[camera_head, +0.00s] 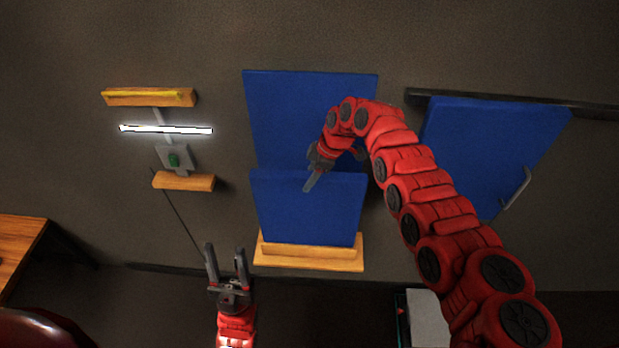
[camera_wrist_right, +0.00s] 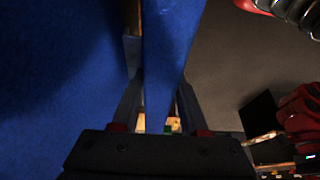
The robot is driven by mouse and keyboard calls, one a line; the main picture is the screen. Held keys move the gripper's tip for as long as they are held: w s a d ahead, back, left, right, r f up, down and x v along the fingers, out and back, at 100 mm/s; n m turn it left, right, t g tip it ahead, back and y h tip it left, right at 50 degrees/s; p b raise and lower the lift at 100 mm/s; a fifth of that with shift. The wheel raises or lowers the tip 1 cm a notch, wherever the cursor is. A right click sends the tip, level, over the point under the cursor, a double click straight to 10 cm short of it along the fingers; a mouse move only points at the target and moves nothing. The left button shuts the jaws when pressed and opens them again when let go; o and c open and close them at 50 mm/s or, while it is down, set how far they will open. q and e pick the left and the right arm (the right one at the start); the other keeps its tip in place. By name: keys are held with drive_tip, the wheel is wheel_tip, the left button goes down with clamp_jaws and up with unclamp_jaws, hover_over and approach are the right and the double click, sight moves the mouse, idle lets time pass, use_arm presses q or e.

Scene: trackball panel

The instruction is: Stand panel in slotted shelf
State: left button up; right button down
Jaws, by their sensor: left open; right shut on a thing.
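A blue panel (camera_head: 308,212) stands upright, its lower edge at the wooden slotted shelf (camera_head: 309,262). I cannot tell whether that edge sits in the slot. My right gripper (camera_head: 312,180) is shut on the panel's top edge; one finger shows in front of it. In the right wrist view the panel (camera_wrist_right: 170,45) runs between the two fingers (camera_wrist_right: 160,100). My left gripper (camera_head: 226,262) is open and empty, left of the shelf and apart from the panel, with its fingers pointing up.
A larger blue board (camera_head: 300,110) is behind the panel's top. A blue door (camera_head: 485,145) with a handle (camera_head: 516,188) hangs from a dark rail at right. Wooden ledges (camera_head: 150,97), a lit tube (camera_head: 165,129) and a green switch (camera_head: 173,159) are at left.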

drive_tip(key=shift+f, duration=0.15)
drive_tip(key=shift+c, duration=1.8)
unclamp_jaws()
drive_tip(key=shift+w+d+r+b, duration=0.1)
drive_tip(key=shift+d+r+b, duration=0.2)
drive_tip(key=shift+r, duration=0.2)
drive_tip(key=b+v, duration=0.4)
drive_tip(key=v, duration=1.2)
drive_tip(key=shift+r+b, duration=0.2)
drive_tip(key=shift+b, duration=0.2)
